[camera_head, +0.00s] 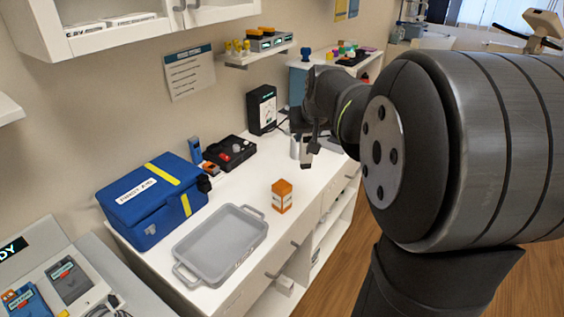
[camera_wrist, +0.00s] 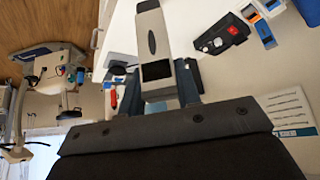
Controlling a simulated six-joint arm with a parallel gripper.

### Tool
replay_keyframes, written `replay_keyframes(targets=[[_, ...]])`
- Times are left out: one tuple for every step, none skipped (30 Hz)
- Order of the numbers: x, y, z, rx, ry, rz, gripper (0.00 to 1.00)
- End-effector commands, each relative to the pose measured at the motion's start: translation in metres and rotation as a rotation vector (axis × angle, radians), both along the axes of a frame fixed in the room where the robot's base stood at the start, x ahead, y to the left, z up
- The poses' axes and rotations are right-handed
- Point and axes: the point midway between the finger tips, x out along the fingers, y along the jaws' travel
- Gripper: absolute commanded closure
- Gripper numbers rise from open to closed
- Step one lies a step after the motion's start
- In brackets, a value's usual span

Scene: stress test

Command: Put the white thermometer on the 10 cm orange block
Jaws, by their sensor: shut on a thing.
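The white thermometer (camera_wrist: 152,32) is held between the two fingers of my gripper (camera_wrist: 160,84) in the wrist view. It is a pale handheld body with a dark oval button and a dark screen. In the head view my gripper (camera_head: 309,142) is over the counter, behind and slightly right of the orange block. A pale shape shows by the fingers there, but I cannot tell its outline well. The orange block (camera_head: 282,197) stands upright on the counter with a light label on its front and a bare top. My gripper is apart from it.
A grey tray (camera_head: 222,240) with handles lies left of the block, near the counter's front edge. A blue case (camera_head: 152,200) stands behind it. A black device with a red part (camera_head: 230,152) and a black box (camera_head: 262,110) are near the wall. Counter around the block is clear.

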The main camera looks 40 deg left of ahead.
Motion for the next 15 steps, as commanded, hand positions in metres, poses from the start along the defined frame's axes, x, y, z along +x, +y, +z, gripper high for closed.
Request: replay_keyframes(targets=[[-0.004,0.014,-0.009,-0.004,0.003,0.007,0.92],[-0.005,0.021,-0.013,-0.002,0.002,0.006,0.92],[-0.007,0.029,-0.018,-0.003,0.003,0.006,0.92],[-0.008,0.035,-0.022,-0.004,0.002,0.006,0.92],[-0.009,0.041,-0.025,-0.002,0.001,0.004,0.92],[-0.011,0.048,-0.030,-0.002,0.001,0.005,0.92],[-0.012,0.053,-0.032,-0.002,0.000,0.004,0.92],[-0.013,0.057,-0.035,-0.002,0.001,0.003,0.92],[-0.014,0.061,-0.037,-0.001,0.000,0.003,0.92],[-0.014,0.064,-0.039,-0.001,0.001,0.002,0.92],[-0.014,0.066,-0.040,0.000,0.000,0.002,0.92],[-0.015,0.067,-0.041,-0.001,-0.001,0.002,0.92],[-0.015,0.068,-0.042,-0.001,-0.001,0.002,0.92],[-0.015,0.069,-0.043,0.000,0.000,0.001,0.92],[-0.015,0.069,-0.046,-0.001,0.000,0.001,0.92]])
